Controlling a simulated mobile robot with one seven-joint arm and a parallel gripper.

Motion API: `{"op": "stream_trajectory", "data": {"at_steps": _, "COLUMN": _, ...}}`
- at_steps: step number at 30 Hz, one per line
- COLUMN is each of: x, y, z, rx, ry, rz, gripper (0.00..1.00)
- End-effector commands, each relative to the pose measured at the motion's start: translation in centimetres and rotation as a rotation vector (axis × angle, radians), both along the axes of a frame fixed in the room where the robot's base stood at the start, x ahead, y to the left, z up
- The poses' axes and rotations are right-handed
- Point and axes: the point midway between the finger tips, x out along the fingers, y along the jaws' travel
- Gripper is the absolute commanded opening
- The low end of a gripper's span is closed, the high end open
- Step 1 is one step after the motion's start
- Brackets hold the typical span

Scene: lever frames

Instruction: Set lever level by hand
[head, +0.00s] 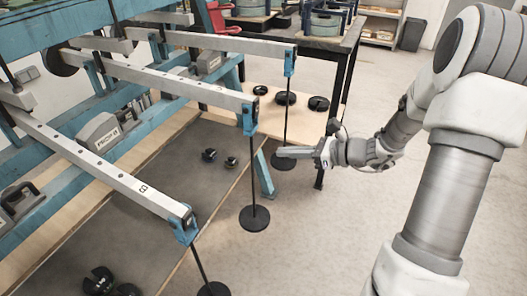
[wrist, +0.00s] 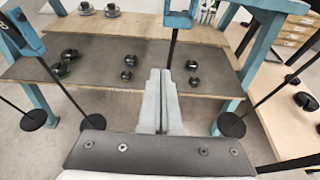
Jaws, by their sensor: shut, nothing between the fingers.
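Three long grey levers run out from a blue frame in the head view: a near one (head: 105,169), a middle one (head: 170,82) and a far one (head: 225,43). Each ends in a blue fitting with a black rod hanging to a round black disc, such as the middle disc (head: 254,218). The picture angle does not show which lever is level. My gripper (head: 279,152) is shut and empty, low beside the far rod and right of the middle rod. In the wrist view its fingers (wrist: 159,74) are together, with a rod and blue fitting (wrist: 180,20) beyond them.
Black weights (head: 285,98) lie on a wooden board, and more (head: 98,281) lie on the grey mat (head: 140,215). In the wrist view, hanging discs stand at left (wrist: 33,120) and right (wrist: 232,125). Open floor (head: 330,225) lies right of the frame.

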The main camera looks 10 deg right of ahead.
Motion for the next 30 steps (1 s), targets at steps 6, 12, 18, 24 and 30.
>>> {"op": "stream_trajectory", "data": {"at_steps": 6, "x": 2.0, "y": 3.2, "z": -1.7, "rx": 0.0, "ry": 0.0, "rz": 0.005, "gripper": 0.0}}
{"op": "stream_trajectory", "data": {"at_steps": 12, "x": 4.3, "y": 6.8, "z": -3.2, "rx": 0.0, "ry": -0.002, "rz": 0.006, "gripper": 0.0}}
{"op": "stream_trajectory", "data": {"at_steps": 18, "x": 4.9, "y": 7.3, "z": -1.0, "rx": -0.003, "ry": -0.004, "rz": 0.001, "gripper": 0.0}}
{"op": "stream_trajectory", "data": {"at_steps": 24, "x": 4.8, "y": 7.4, "z": 0.6, "rx": -0.001, "ry": -0.001, "rz": 0.002, "gripper": 0.0}}
{"op": "stream_trajectory", "data": {"at_steps": 30, "x": 4.8, "y": 7.4, "z": 1.0, "rx": 0.0, "ry": 0.0, "rz": 0.001, "gripper": 0.0}}
